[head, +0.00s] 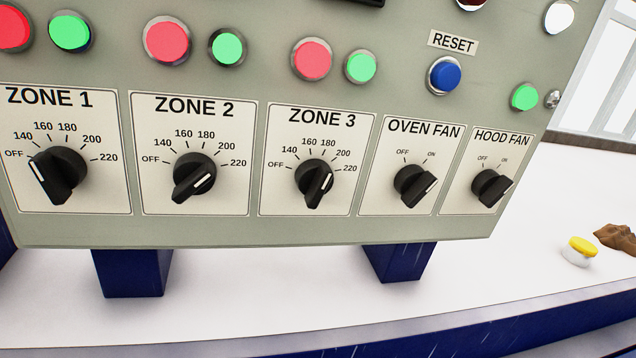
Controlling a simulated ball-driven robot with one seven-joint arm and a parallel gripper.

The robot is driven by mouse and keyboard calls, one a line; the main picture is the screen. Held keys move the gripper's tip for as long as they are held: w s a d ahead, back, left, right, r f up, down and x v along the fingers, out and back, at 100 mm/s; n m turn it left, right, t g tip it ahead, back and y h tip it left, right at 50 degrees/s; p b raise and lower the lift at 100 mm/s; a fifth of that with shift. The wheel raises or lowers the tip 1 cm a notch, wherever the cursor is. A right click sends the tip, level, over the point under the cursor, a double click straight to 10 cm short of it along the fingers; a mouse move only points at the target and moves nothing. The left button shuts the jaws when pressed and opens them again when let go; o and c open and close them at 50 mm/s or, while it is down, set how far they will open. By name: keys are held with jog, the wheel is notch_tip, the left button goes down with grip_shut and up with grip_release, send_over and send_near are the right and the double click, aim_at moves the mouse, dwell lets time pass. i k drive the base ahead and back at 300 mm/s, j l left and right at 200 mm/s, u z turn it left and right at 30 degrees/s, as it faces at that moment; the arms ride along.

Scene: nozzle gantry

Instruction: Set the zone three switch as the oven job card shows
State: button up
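The zone three switch (315,181) is a black rotary knob on a white plate labelled ZONE 3 (270,205), in the middle of the grey panel. Its scale runs OFF, 140, 160, 180, 200, 220 from left to right. The white line on its grip slants up to the right, towards the 200 and 220 side; I cannot tell the exact mark it is on. The oven job card is not in this view. My gripper is not in view either, so its place and state are hidden.
The ZONE 1 (57,175) and ZONE 2 (194,176) knobs are to the left, the OVEN FAN (413,185) and HOOD FAN (490,187) knobs close on the right. Lit buttons and a blue RESET button (444,76) sit above. Blue legs (133,272) support the panel above a white surface.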

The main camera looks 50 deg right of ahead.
aim_at(314, 178)
jog(key=i+j, duration=0.1)
jog(key=j, duration=0.5)
jog(key=i+j+u, duration=0.1)
jog(key=j, duration=0.5)
jog(key=i+j, duration=0.2)
jog(key=j, duration=0.4)
jog(key=i+j+u, duration=0.1)
jog(key=j, duration=0.5)
jog(key=i+j, duration=0.2)
jog(key=j, duration=0.35)
jog(key=i+j, duration=0.15)
jog(key=j, duration=0.45)
jog(key=i+j+u, duration=0.1)
jog(key=j, duration=0.45)
jog(key=i+j, duration=0.25)
jog(key=j, duration=0.35)
jog(key=l+z, duration=0.15)
jog(key=z, duration=0.35)
jog(key=k+l+z, duration=0.1)
jog(key=l+z, duration=0.3)
jog(key=l, duration=0.4)
jog(key=l+z, duration=0.35)
jog(key=l, duration=1.1)
jog(key=i+l+z, duration=0.1)
jog(key=l, duration=0.6)
jog(key=i+l, duration=0.1)
jog(key=l, duration=0.55)
jog(key=l+z, duration=0.1)
jog(key=l, duration=0.6)
jog(key=i, duration=0.1)
